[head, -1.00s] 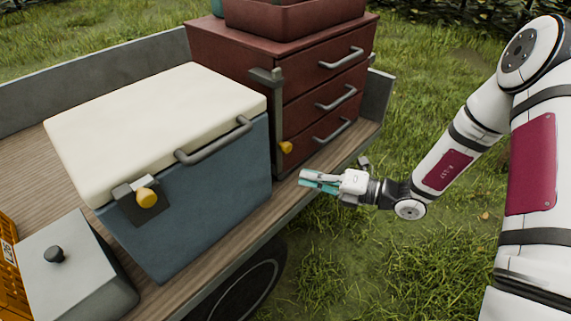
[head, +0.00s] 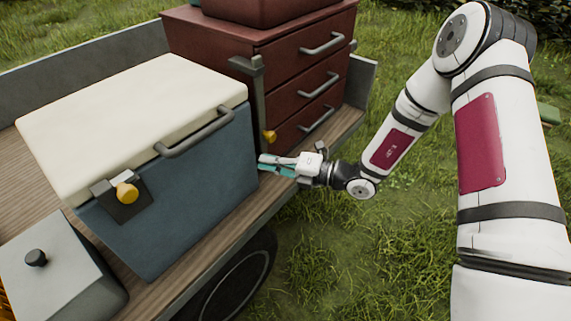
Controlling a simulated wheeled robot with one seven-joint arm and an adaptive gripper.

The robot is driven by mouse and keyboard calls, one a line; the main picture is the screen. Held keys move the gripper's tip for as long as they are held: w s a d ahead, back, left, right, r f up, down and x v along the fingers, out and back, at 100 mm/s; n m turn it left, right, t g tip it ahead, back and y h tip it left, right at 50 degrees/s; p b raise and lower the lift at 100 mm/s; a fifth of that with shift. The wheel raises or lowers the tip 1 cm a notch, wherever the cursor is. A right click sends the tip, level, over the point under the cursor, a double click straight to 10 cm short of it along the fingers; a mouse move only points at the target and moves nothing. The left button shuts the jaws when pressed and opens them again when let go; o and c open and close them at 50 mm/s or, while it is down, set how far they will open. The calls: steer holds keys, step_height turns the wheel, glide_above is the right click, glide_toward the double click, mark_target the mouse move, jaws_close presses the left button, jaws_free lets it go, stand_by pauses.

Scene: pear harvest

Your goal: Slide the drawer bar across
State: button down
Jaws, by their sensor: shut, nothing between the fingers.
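The dark grey drawer bar (head: 259,92) stands upright along the left side of the red drawer front. Its top is a blocky bracket, and a yellow knob (head: 270,136) sits near its lower end. The red drawer cabinet (head: 212,52) has three drawers with grey handles, all closed. My gripper (head: 262,165) is shut and empty, with teal finger pads. In the picture it lies just below the yellow knob, near the cooler's right corner. I cannot tell the exact gap between fingertips and knob.
A blue cooler (head: 190,200) with a cream lid, grey handle and yellow-knobbed latch (head: 126,192) stands left of the cabinet. A grey lidded box (head: 60,285) is at the lower left. The wooden cart bed (head: 230,232) ends in front; grass lies beyond it.

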mark_target(273, 141)
steer(key=x, duration=0.2)
steer(key=shift+w+a, duration=0.2)
steer(key=shift+w, duration=0.2)
steer(key=shift+w+d+r, duration=0.2)
steer(key=shift+w+d, duration=0.35)
steer(key=shift+w+d+r, duration=0.3)
steer(key=shift+w+d, duration=0.2)
steer(key=shift+w, duration=0.15)
steer(key=shift+w+d+b, duration=0.3)
steer(key=shift+w+d, duration=0.25)
steer(key=shift+w, duration=0.2)
steer(key=shift+w+d+b, duration=0.25)
steer(key=shift+w+d, duration=0.35)
steer(key=shift+w, duration=0.15)
